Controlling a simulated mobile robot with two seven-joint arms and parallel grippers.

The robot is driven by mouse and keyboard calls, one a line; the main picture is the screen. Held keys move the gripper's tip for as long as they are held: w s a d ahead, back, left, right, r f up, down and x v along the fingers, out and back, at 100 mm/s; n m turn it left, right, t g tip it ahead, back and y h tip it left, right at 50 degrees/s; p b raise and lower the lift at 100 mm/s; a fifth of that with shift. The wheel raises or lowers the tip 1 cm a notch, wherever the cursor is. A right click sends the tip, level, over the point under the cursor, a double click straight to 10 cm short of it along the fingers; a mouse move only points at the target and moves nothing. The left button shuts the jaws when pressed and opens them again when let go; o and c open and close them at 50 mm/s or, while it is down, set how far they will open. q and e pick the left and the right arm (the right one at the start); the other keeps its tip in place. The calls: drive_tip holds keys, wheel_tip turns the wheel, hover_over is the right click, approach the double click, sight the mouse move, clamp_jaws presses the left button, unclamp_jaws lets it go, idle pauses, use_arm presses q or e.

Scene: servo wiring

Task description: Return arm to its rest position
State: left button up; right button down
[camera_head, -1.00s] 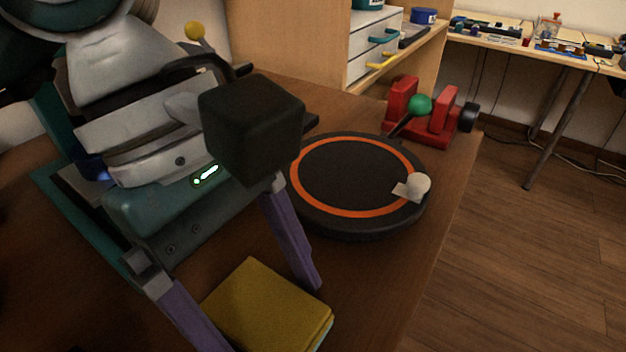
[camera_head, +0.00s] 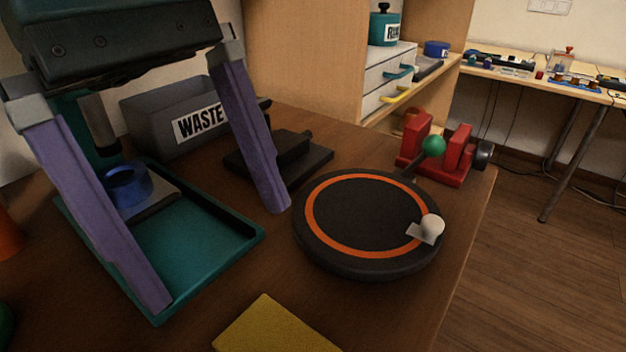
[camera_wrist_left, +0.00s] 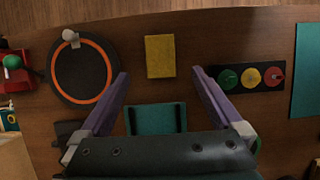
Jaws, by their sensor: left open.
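My left gripper (camera_head: 218,248) comes in from the upper left in the head view. Its two purple fingers are wide apart with nothing between them. It hangs above the table, over a teal tray (camera_head: 215,235) that holds a blue ring-shaped part (camera_head: 127,188). In the left wrist view the open fingers of my left gripper (camera_wrist_left: 160,75) point toward a yellow block (camera_wrist_left: 160,56), with the teal tray (camera_wrist_left: 155,118) between them. The yellow block (camera_head: 275,328) also shows at the bottom of the head view. My right gripper is not in view.
A round black pad with an orange ring (camera_head: 365,222) lies right of the gripper. A red vise (camera_head: 437,150) stands behind it at the table edge. A grey WASTE bin (camera_head: 165,115) stands at the back. A panel with green, yellow and red knobs (camera_wrist_left: 252,78) lies to the right.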

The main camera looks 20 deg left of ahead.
use_arm(q)
drive_tip(key=shift+a+r, duration=0.15)
drive_tip(key=shift+r, duration=0.25)
